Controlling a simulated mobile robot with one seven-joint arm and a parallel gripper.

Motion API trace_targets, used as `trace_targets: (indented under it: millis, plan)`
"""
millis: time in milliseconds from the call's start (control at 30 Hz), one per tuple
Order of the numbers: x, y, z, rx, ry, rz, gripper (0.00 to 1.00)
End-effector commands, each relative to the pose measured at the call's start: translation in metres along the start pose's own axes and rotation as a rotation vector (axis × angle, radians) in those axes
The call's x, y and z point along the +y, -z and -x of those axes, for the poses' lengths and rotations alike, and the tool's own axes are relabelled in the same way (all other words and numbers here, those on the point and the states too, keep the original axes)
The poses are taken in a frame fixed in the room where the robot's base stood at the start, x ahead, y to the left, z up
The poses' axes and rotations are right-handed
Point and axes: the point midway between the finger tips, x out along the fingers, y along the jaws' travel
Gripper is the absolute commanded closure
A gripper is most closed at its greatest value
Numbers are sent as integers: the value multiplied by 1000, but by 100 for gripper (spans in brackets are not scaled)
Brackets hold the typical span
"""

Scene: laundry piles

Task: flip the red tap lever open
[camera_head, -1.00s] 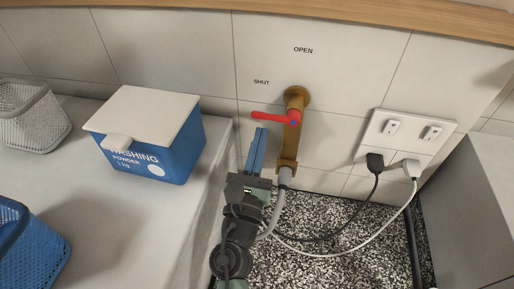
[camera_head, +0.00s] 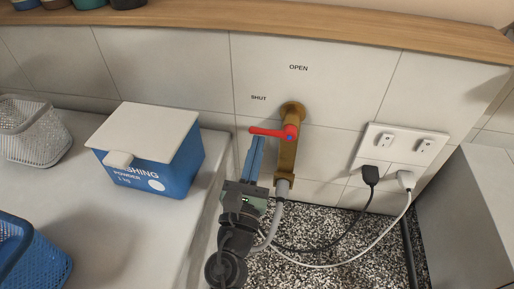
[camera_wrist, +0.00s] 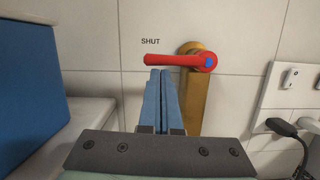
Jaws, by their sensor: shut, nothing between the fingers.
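The red tap lever (camera_head: 267,132) points left from its pivot on the brass tap (camera_head: 287,160), lying about level on the side of the "SHUT" label. In the wrist view the lever (camera_wrist: 172,60) crosses above my fingers, with its pivot at the right on the tap (camera_wrist: 194,100). My gripper (camera_head: 258,140) has its blue fingers together and empty. In the wrist view the fingertips (camera_wrist: 160,73) are just under the lever's free left part. I cannot tell whether they touch it. The "OPEN" label (camera_head: 298,68) is on the wall above the tap.
A blue washing powder box (camera_head: 155,165) with a white lid stands on the counter at left, with baskets (camera_head: 30,135) beyond it. Right of the tap are a wall socket (camera_head: 403,143) and plugged-in cables. A grey hose (camera_head: 281,190) runs down from the tap.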

Motion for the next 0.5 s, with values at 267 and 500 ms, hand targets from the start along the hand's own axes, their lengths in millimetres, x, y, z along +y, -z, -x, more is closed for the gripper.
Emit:
trace_targets:
  millis: [267,500]
  plan:
    - [2,-3,-1,-1,10,-42,100]
    - [4,-7,-2,-2,21,-93,100]
